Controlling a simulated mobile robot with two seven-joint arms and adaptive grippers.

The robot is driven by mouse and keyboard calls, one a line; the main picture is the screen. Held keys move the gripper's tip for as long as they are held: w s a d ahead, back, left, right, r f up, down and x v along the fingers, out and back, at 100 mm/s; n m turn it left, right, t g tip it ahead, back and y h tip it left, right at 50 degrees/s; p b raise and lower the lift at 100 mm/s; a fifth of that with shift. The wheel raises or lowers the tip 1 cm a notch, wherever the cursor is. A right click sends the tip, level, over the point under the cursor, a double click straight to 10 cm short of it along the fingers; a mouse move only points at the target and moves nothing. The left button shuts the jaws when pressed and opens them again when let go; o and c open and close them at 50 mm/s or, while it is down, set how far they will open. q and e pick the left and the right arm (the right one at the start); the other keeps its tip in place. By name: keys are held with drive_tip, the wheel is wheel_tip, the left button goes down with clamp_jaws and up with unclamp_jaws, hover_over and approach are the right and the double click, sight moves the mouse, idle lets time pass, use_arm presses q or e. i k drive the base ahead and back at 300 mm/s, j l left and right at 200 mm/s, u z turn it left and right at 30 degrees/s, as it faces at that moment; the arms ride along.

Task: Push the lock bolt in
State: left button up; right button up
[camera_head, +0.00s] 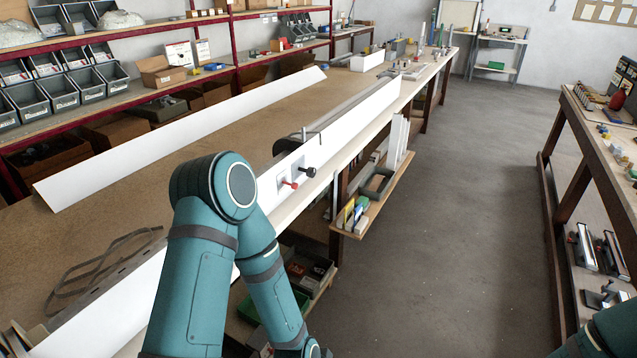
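A long white shutter profile (362,113) lies along the bench's right edge. On its front side, near its close end, a metal plate carries a small red-tipped part (292,184) and a black knob (309,172). Both stick out toward the aisle. I cannot tell which of them is the lock bolt. My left arm bends at its elbow in front of the near part of the bench, and its forearm runs down out of the picture. Part of my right arm shows at the bottom right corner. Neither gripper is in view.
The wooden bench (215,125) holds another long white profile (190,136) and loose dark strips (95,275). A small shelf with bins (350,220) juts out below the bench edge. The aisle floor (450,220) is clear. A second bench (585,125) stands right.

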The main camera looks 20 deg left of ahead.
sight(293, 186)
drive_tip(key=k+j+u, duration=0.1)
drive_tip(key=u, duration=0.25)
drive_tip(key=k+j+u, duration=0.1)
drive_tip(key=u, duration=0.25)
